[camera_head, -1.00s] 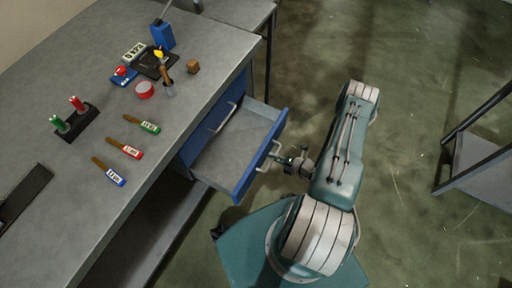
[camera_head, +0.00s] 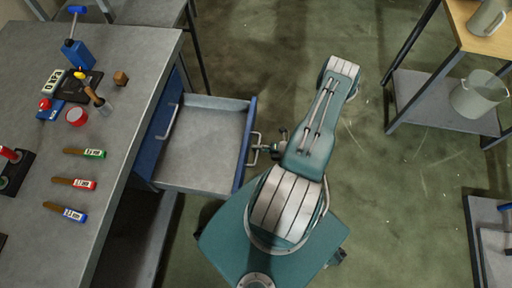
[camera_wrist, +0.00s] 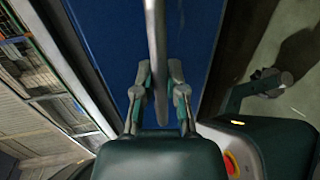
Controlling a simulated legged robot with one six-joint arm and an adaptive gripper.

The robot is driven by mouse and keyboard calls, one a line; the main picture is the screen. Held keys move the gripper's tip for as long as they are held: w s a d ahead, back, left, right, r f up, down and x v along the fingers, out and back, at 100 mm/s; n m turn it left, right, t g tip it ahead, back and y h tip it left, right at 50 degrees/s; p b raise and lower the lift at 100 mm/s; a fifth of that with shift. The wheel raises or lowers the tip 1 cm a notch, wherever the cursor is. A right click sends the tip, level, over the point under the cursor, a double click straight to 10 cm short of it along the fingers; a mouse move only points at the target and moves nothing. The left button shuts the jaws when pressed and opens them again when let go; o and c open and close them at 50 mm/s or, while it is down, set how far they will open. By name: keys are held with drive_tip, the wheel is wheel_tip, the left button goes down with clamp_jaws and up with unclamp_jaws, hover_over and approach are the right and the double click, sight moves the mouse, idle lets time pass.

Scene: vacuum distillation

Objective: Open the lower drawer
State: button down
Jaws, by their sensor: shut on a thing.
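The lower drawer (camera_head: 249,120) is blue with a grey, empty interior and is pulled well out of the bench cabinet. Its silver bar handle (camera_head: 254,138) is on the blue front. My gripper (camera_head: 268,149) is shut on this handle, to the right of the drawer front. In the wrist view the handle bar (camera_wrist: 155,50) runs between the two fingers of my gripper (camera_wrist: 160,85), against the blue drawer front (camera_wrist: 115,45). The upper drawer's handle (camera_head: 172,122) is seen above the open drawer, and that drawer is shut.
The grey bench top (camera_head: 130,75) holds marker pens, a red tape roll (camera_head: 76,117), a brown cube (camera_head: 120,78) and a blue holder (camera_head: 78,53). A shelf (camera_head: 435,100) with a clear bucket (camera_head: 478,95) stands at right. Floor between is clear.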

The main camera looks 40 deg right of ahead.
drive_tip(key=c, duration=0.7)
unclamp_jaws()
drive_tip(key=shift+f, duration=0.1)
drive_tip(key=v, duration=1.2)
drive_tip(key=shift+f, duration=0.1)
drive_tip(key=shift+d, duration=0.1)
